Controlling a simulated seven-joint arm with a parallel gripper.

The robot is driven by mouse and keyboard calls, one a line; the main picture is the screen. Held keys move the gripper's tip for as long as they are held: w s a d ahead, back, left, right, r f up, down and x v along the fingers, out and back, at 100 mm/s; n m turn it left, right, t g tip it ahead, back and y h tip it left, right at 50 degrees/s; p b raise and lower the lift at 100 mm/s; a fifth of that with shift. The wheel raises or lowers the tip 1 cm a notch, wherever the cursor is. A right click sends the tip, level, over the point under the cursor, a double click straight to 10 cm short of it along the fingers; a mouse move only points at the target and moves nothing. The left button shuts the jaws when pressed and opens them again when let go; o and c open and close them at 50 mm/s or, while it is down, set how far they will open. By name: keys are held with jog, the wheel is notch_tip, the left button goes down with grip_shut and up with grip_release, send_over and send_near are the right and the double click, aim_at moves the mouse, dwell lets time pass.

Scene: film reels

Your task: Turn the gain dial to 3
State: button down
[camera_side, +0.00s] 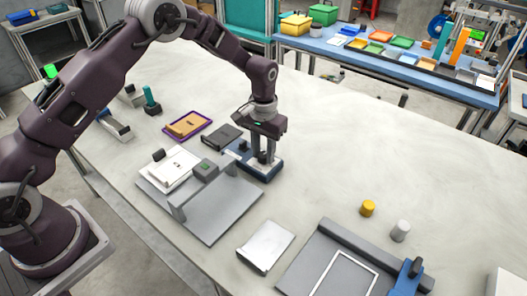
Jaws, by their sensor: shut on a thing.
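A small blue-based device (268,172) stands near the middle of the table, with a light top face. My gripper (263,158) points straight down over it. Its fingers are closed around a small dark knob on the device, which looks like the gain dial. The fingers hide most of the knob, and no dial number or pointer can be read at this size.
A dark box (222,137) and a purple-edged tray (188,125) lie close to the left of the device. A grey plate with a raised bar (225,212) lies in front. A yellow cylinder (367,208) and a grey cylinder (400,231) stand to the right. The table's back right is clear.

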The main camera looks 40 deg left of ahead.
aim_at(264, 155)
jog(key=m, duration=0.4)
jog(key=shift+w+m, duration=0.1)
jog(key=shift+m, duration=1.7)
jog(key=c, duration=1.1)
grip_release()
jog(key=shift+o, duration=0.2)
notch_tip(264, 155, up, 7)
jog(key=shift+r, duration=0.1)
